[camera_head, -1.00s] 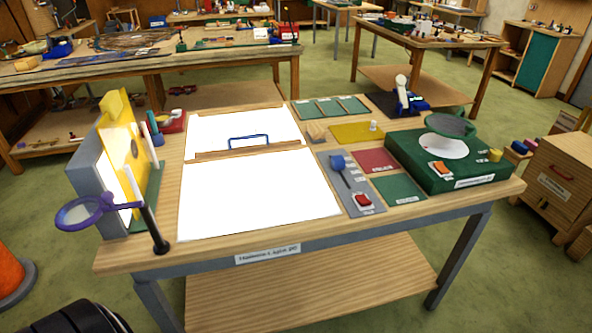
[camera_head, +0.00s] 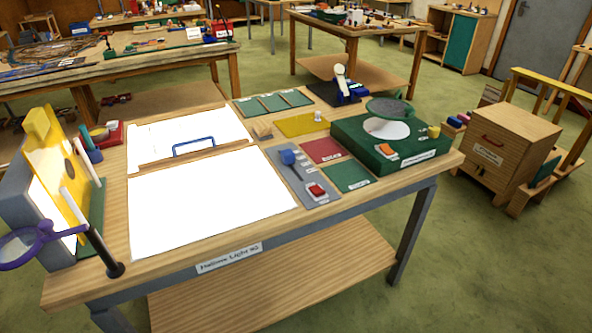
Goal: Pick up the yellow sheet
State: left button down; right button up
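A flat yellow sheet (camera_head: 298,126) lies on the wooden workbench (camera_head: 262,250), right of the glowing white panel. A small white knob-like thing (camera_head: 318,117) stands at its right end. Another yellow upright piece (camera_head: 62,160) stands against a bright grey-sided box (camera_head: 27,205) at the bench's left end. I cannot tell from the picture which yellow piece the task means. Neither of my grippers is in view.
A white light panel (camera_head: 205,200) with a wooden bar and blue handle (camera_head: 194,146) fills the bench's middle. Red (camera_head: 321,149) and green mats (camera_head: 347,177) and a green box (camera_head: 385,145) lie right. A purple-ringed magnifier (camera_head: 40,238) overhangs the left edge. Open floor surrounds the bench.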

aim_at(47, 150)
jog(key=u, duration=1.4)
